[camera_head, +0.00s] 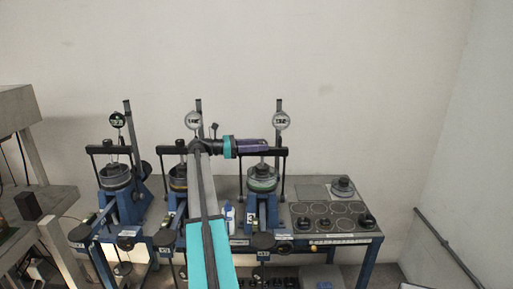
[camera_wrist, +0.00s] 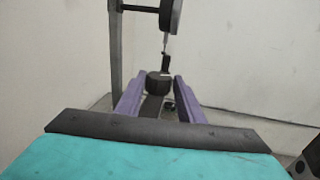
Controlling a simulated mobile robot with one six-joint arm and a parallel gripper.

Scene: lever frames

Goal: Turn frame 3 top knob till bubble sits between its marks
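The rightmost lever frame (camera_head: 264,212) is blue, with a dark crossbar and a round dial gauge (camera_head: 281,120) on a grey post; I take it as frame 3. My gripper (camera_head: 266,146) reaches from the left, level with the crossbar. In the wrist view its purple fingers (camera_wrist: 158,79) are spread. A black round knob (camera_wrist: 158,88) shows between or just beyond the fingertips, with a slim gap at each side. Part of the dial gauge (camera_wrist: 171,14) and its stem hang above the knob. In the head view my gripper hides the knob. I cannot make out the bubble or its marks.
Two similar frames stand to the left, one (camera_head: 118,190) clear and one (camera_head: 178,180) partly behind my arm. The blue table's right part carries round discs (camera_head: 320,208) and dark weights (camera_head: 303,224). The wall behind is bare.

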